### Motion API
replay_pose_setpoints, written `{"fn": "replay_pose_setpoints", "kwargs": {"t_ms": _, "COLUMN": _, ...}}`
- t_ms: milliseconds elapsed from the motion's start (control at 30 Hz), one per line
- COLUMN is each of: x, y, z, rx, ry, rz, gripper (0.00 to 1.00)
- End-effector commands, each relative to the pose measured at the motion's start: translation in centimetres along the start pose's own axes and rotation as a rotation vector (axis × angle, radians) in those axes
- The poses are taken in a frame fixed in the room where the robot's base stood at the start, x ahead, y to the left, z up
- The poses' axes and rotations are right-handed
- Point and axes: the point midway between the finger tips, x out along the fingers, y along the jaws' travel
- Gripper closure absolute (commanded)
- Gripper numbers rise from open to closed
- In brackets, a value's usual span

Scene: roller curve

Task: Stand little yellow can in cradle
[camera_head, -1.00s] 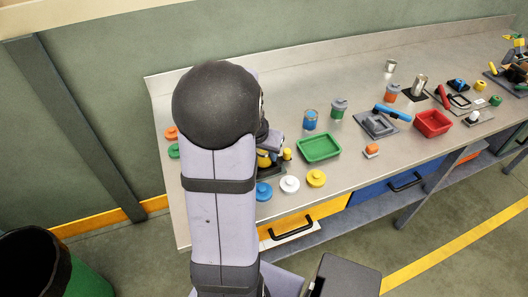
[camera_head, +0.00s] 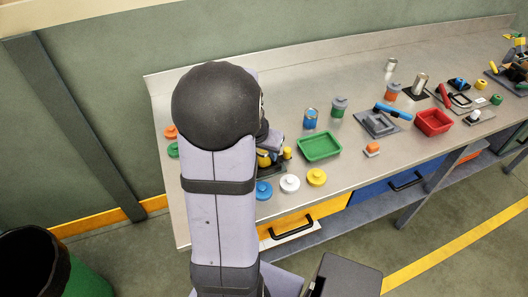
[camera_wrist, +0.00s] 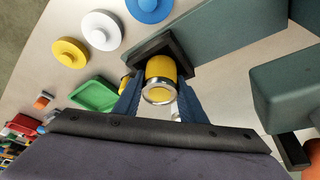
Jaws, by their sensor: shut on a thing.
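The little yellow can (camera_wrist: 160,68), with a silver rim facing the camera, is between the two blue fingers of my gripper (camera_wrist: 158,97) in the wrist view. My gripper is shut on it. The dark cradle (camera_wrist: 183,50) shows around the can's far end. I cannot tell whether the can rests fully in it. In the head view my arm hides most of this spot; only a bit of yellow (camera_head: 263,161) and dark parts show beside the arm.
Blue, white and yellow round lids (camera_head: 316,177) lie along the front edge. A green tray (camera_head: 319,147) is to the right, with a small yellow piece (camera_head: 287,153) near the cradle. A large grey-green block (camera_wrist: 232,35) stands beside the cradle. Blue and green cans stand behind.

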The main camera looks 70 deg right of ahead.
Motion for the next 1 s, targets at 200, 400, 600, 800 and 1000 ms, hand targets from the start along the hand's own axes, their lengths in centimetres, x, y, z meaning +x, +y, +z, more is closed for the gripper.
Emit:
{"fn": "replay_pose_setpoints", "kwargs": {"t_ms": 200, "x": -0.03, "y": -0.02, "z": -0.07, "rx": 0.000, "ry": 0.002, "rz": -0.001, "gripper": 0.89}}
{"fn": "replay_pose_setpoints", "kwargs": {"t_ms": 400, "x": -0.03, "y": -0.02, "z": -0.06, "rx": 0.000, "ry": 0.002, "rz": -0.001, "gripper": 0.44}}
{"fn": "replay_pose_setpoints", "kwargs": {"t_ms": 600, "x": -0.01, "y": -0.02, "z": -0.04, "rx": 0.000, "ry": 0.001, "rz": -0.001, "gripper": 0.41}}
{"fn": "replay_pose_setpoints", "kwargs": {"t_ms": 800, "x": 0.02, "y": -0.02, "z": 0.01, "rx": 0.000, "ry": 0.000, "rz": 0.000, "gripper": 0.25}}
{"fn": "replay_pose_setpoints", "kwargs": {"t_ms": 1000, "x": 0.03, "y": -0.02, "z": 0.01, "rx": 0.000, "ry": 0.000, "rz": -0.001, "gripper": 0.25}}
